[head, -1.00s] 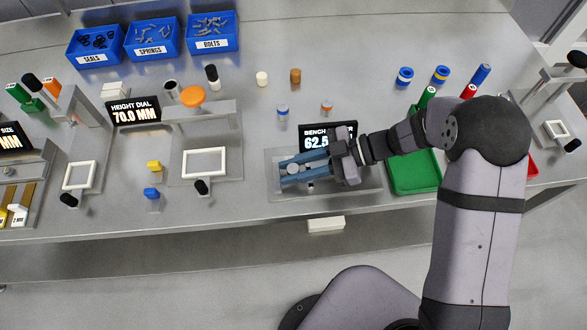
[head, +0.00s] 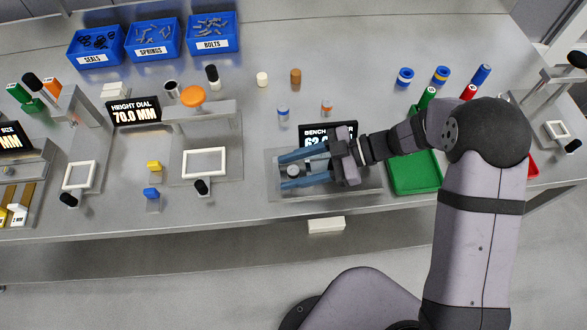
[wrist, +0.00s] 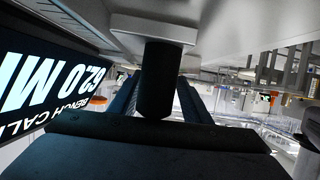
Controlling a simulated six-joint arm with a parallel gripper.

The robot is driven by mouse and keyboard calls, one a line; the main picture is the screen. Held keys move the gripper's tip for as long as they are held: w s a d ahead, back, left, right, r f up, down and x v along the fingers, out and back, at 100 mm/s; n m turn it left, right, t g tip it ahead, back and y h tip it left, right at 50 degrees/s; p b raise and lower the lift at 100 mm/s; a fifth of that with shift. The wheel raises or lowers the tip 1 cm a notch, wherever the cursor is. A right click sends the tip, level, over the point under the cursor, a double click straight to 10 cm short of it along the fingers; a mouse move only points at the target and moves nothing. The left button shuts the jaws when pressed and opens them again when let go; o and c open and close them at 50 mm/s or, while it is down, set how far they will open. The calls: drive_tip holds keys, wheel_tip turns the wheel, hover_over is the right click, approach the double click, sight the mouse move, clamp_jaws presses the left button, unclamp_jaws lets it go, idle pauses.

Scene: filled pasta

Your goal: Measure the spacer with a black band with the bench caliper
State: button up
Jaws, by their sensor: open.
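My gripper (head: 284,171) is open over the bench caliper (head: 372,190) at the front middle of the bench. A small upright cylinder (head: 293,170) with a grey top stands between its fingers, with a gap on each side. The caliper display (wrist: 60,85) reads 62.0. A black and white cylinder (head: 212,76) stands at the back. My gripper hides most of the caliper.
A blue-banded spacer (head: 283,111) and an orange-banded one (head: 327,107) stand behind the caliper. A green tray (head: 414,186) lies right of it. The height dial (head: 222,112) stands left. A white block (head: 326,224) is at the front edge. Blue bins (head: 212,44) are at the back.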

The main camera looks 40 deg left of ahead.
drive_tip(key=shift+s+d+f+h, duration=0.15)
drive_tip(key=shift+d+f, duration=0.1)
drive_tip(key=shift+f, duration=0.25)
drive_tip(key=shift+s+d+f+h, duration=0.1)
drive_tip(key=shift+d+f+h, duration=0.1)
drive_tip(key=shift+f, duration=0.3)
drive_tip(key=p+v, duration=0.1)
drive_tip(key=v, duration=0.1)
drive_tip(key=p+v, duration=0.1)
drive_tip(key=v, duration=0.1)
drive_tip(key=a+r+p+v, duration=0.1)
drive_tip(key=v, duration=0.1)
drive_tip(key=shift+w+d+r+p, duration=0.15)
drive_tip(key=shift+w+d+p, duration=0.15)
drive_tip(key=shift+w+d+r, duration=0.3)
drive_tip(key=shift+r, duration=0.15)
drive_tip(key=shift+w+d+r+p, duration=0.15)
drive_tip(key=shift+w+d+p, duration=0.15)
drive_tip(key=shift+p, duration=0.05)
